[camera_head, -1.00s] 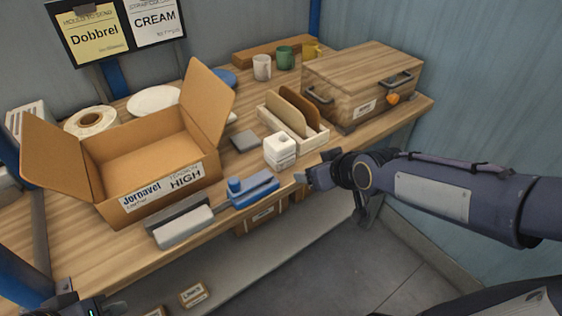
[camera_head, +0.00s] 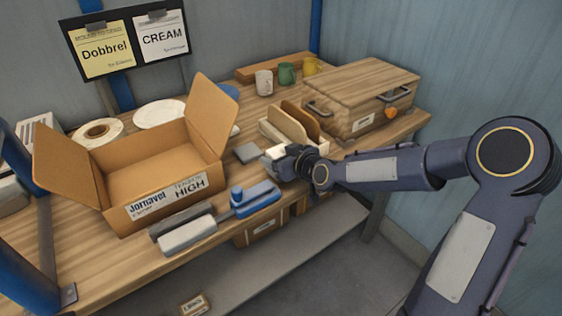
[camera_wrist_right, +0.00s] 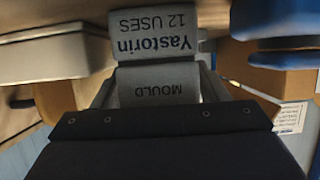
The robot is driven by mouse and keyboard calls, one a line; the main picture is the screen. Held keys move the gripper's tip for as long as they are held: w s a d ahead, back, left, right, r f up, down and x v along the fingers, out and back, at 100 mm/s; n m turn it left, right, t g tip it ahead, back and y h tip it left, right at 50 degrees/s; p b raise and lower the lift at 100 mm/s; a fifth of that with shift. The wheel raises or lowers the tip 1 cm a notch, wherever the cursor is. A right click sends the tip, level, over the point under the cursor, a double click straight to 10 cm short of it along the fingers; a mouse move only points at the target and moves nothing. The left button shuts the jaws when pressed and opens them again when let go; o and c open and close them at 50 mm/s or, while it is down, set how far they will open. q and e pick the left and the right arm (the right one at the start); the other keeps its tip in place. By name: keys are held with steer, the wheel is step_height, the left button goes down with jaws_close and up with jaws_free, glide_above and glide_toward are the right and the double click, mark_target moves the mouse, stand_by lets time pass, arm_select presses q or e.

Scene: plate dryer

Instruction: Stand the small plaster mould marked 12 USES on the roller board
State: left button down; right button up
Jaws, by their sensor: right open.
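The small plaster mould (camera_wrist_right: 155,45) shows in the right wrist view as a pale grey-white block. Its labels read upside down "Yastorin 12 USES" and "MOULD". In the head view only a pale bit of the mould (camera_head: 275,152) shows, the rest hidden behind my right gripper (camera_head: 284,165). The right gripper is open, its fingers on either side of the mould in the wrist view (camera_wrist_right: 158,90); I cannot tell whether they touch it. My left gripper is out of view. I cannot pick out the roller board with certainty.
An open cardboard box (camera_head: 160,172) stands left on the bench. A blue-topped tool (camera_head: 254,198) and a grey-white block (camera_head: 187,235) lie along the front edge. A divided holder (camera_head: 270,130) with brown boards and a wooden chest (camera_head: 360,95) stand behind the gripper.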

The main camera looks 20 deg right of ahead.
steer(key=shift+w+a+f, duration=0.2)
steer(key=shift+w+f, duration=0.05)
steer(key=shift+w, duration=0.35)
steer(key=shift+r, duration=0.1)
steer(key=c, duration=1.1)
